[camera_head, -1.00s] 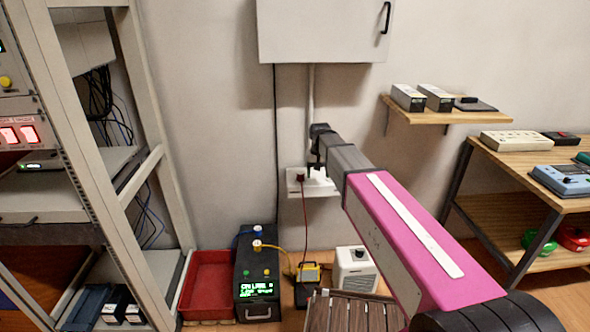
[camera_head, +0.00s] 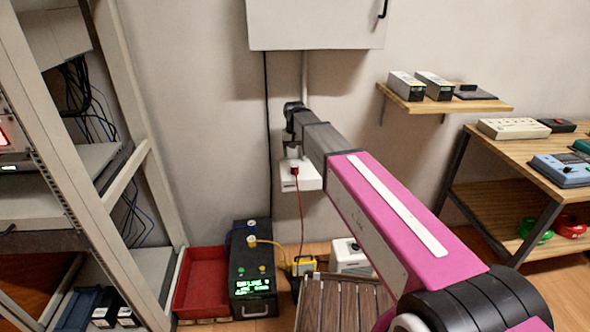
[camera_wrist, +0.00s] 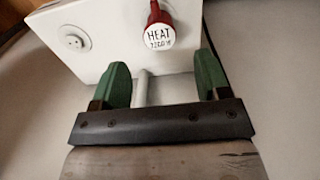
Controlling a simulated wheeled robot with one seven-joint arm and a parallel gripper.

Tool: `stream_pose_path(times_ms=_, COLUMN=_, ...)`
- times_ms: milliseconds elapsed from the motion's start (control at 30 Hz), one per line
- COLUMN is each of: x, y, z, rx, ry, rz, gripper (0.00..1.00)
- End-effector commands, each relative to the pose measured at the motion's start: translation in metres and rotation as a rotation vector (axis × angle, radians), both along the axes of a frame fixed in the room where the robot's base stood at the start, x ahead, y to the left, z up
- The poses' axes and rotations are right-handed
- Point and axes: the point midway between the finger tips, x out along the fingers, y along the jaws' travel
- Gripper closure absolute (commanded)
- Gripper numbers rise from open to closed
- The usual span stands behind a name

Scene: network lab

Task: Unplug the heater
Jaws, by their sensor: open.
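A white outlet box (camera_head: 308,180) is fixed low on the wall; it also fills the top of the wrist view (camera_wrist: 110,35). A red plug (camera_wrist: 158,12) with a white round face marked "HEAT" sits in it, and the plug shows in the head view (camera_head: 294,170) with a red cord hanging down. My gripper (camera_wrist: 163,85) is open and empty, its two green fingers apart just short of the plug. The white heater (camera_head: 349,257) stands on the floor below, partly hidden by my arm. An empty socket (camera_wrist: 75,41) is at the box's left.
A black unit with a green display (camera_head: 252,275) and a red tray (camera_head: 203,280) stand on the floor to the left. A metal rack (camera_head: 120,190) is at the far left. A wooden wall shelf (camera_head: 440,104) and a wooden bench (camera_head: 500,150) are at the right.

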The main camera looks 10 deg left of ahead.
Motion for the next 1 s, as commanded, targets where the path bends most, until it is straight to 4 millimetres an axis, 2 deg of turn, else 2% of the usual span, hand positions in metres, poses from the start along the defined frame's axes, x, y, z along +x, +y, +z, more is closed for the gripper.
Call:
stream_pose_path(times_ms=400, x=0.000, y=0.000, z=-0.052, rx=0.000, ry=0.001, rz=0.000, gripper=0.31)
stream_pose_path(times_ms=600, x=0.000, y=0.000, z=-0.071, rx=0.000, ry=0.000, rz=0.000, gripper=0.31)
stream_pose_path(times_ms=800, x=0.000, y=0.000, z=-0.080, rx=0.000, ry=0.000, rz=0.000, gripper=0.31)
stream_pose_path(times_ms=1000, x=0.000, y=0.000, z=-0.081, rx=0.000, ry=0.000, rz=0.000, gripper=0.31)
